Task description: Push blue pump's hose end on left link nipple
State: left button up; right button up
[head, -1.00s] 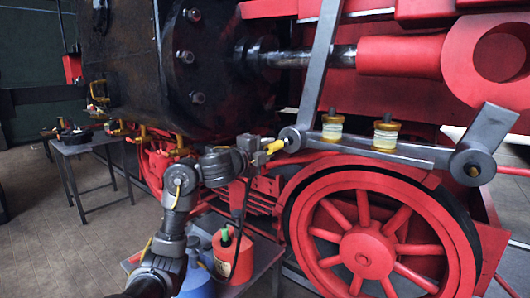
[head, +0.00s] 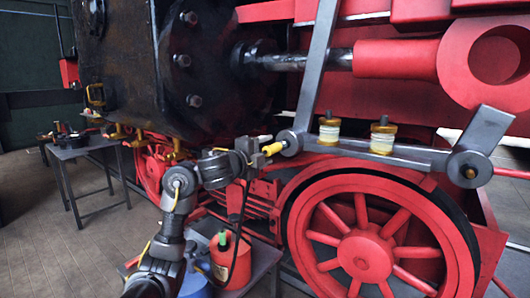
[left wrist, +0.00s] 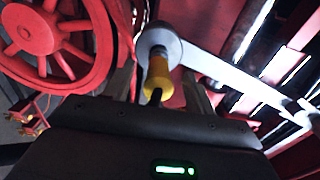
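The blue pump (head: 196,284) stands low on a small table, partly hidden by my left arm. Its dark hose runs up to the yellow hose end (head: 272,149), which meets the round boss at the left end of the grey link (head: 289,143). In the left wrist view the yellow hose end (left wrist: 158,74) points straight at the link's boss (left wrist: 160,42) and touches or covers its nipple, which is hidden. My left gripper (head: 264,150) is around the hose end. In the left wrist view its fingers (left wrist: 160,80) stand apart, with gaps on both sides. My right gripper is not in view.
A red can (head: 231,262) with a green cap stands beside the pump. The red wheel (head: 366,250) is below, and the black cylinder (head: 215,80) is above. Another table (head: 85,148) stands at left.

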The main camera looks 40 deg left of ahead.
pick_arm(q)
jog(key=shift+d, duration=0.1)
jog(key=s, duration=1.1)
jog(key=shift+w+d, duration=0.1)
jog(key=shift+d, duration=0.05)
